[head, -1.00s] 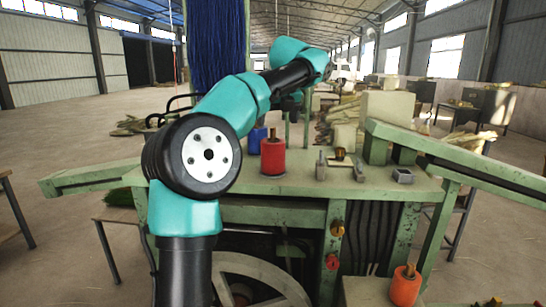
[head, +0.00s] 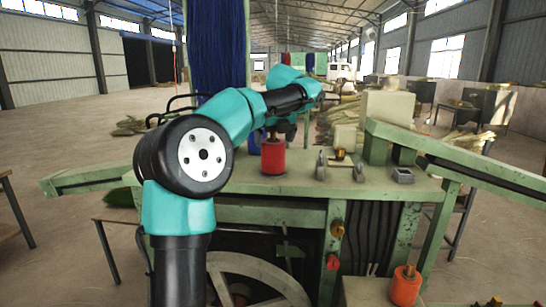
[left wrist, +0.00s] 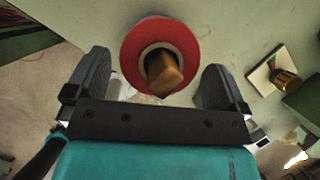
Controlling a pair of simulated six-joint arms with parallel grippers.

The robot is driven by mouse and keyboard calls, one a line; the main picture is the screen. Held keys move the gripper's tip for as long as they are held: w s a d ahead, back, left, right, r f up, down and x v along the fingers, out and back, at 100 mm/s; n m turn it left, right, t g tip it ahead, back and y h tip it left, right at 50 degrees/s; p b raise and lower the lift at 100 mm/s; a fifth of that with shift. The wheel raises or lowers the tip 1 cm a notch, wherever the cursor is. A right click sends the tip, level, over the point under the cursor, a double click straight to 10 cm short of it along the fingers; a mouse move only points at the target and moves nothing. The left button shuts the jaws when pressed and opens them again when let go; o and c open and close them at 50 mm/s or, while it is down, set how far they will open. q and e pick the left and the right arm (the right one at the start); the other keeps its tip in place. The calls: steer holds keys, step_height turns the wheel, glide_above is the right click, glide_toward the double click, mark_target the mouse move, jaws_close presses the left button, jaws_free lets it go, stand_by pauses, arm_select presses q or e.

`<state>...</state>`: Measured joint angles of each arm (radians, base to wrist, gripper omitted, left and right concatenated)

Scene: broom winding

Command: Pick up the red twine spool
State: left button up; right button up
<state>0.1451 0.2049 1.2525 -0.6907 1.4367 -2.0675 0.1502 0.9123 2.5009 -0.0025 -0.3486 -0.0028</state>
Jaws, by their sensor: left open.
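The red twine spool (head: 273,158) stands upright on the green machine table (head: 300,186). In the left wrist view the red spool (left wrist: 134,45) is seen from above, with a brown core at its middle. My left gripper (left wrist: 157,75) is open, its two dark fingers apart on either side of the spool in that view; I see no contact. In the head view my left arm reaches over the table and its wrist is just above and behind the spool. The fingers are mostly hidden there. My right gripper is not in view.
A blue spool (head: 254,141) is partly hidden behind the arm. An orange-red spool (head: 405,286) sits lower at the front right. Green rails (head: 460,164) flank the table.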

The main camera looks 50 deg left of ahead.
arm_select(q)
steer(key=shift+a+f, duration=0.1)
steer(key=shift+f, duration=0.1)
stand_by(0.3)
steer(key=c, duration=1.4)
steer(key=shift+r, duration=0.1)
steer(key=shift+r, duration=4.95)
